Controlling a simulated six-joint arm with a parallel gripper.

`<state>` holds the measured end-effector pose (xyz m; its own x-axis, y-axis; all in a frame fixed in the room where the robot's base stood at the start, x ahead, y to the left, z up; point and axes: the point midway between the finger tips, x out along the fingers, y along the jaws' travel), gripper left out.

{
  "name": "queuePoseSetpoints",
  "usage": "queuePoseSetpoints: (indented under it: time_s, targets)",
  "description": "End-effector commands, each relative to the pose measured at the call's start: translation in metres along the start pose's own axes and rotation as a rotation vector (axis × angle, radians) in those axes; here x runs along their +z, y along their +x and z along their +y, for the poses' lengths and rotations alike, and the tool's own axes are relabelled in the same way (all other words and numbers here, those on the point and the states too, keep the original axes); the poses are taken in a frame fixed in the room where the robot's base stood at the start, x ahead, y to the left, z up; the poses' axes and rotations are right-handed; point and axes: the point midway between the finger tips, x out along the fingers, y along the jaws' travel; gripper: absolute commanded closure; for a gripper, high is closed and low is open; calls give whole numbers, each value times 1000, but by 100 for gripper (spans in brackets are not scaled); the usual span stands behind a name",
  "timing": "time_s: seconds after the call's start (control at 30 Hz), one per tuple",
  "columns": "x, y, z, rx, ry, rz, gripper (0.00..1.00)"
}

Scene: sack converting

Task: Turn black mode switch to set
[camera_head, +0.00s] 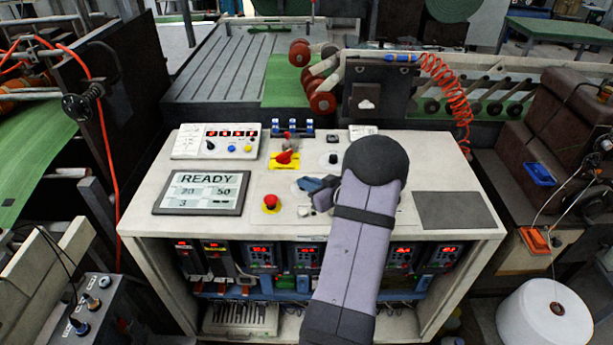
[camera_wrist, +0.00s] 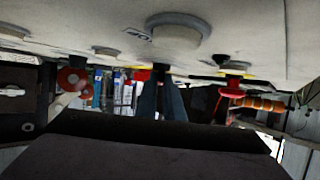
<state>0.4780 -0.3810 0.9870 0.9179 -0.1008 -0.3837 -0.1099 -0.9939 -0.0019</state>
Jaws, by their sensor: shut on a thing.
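The white control console (camera_head: 390,235) fills the middle of the head view. My gripper (camera_head: 314,188) is low over its top, between the red emergency button (camera_head: 270,202) and the round end of my arm.
A display reading READY (camera_head: 202,192) is at left. A dark flat pad (camera_head: 455,210) lies at right. A red coiled hose (camera_head: 447,95) hangs behind.

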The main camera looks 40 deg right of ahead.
Motion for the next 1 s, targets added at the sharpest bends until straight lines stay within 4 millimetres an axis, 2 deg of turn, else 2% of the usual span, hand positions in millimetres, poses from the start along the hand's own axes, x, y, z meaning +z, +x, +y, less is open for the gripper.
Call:
queuePoseSetpoints:
  time_s: [0.3, 0.77, 0.87, 1.0]
  targets:
    - [-1, 0, 3, -101, -43, 1, 100]
    - [-2, 0, 3, -116, -51, 3, 100]
    - [-2, 0, 3, -115, -51, 3, 76]
    - [-1, 1, 2, -115, -51, 2, 73]
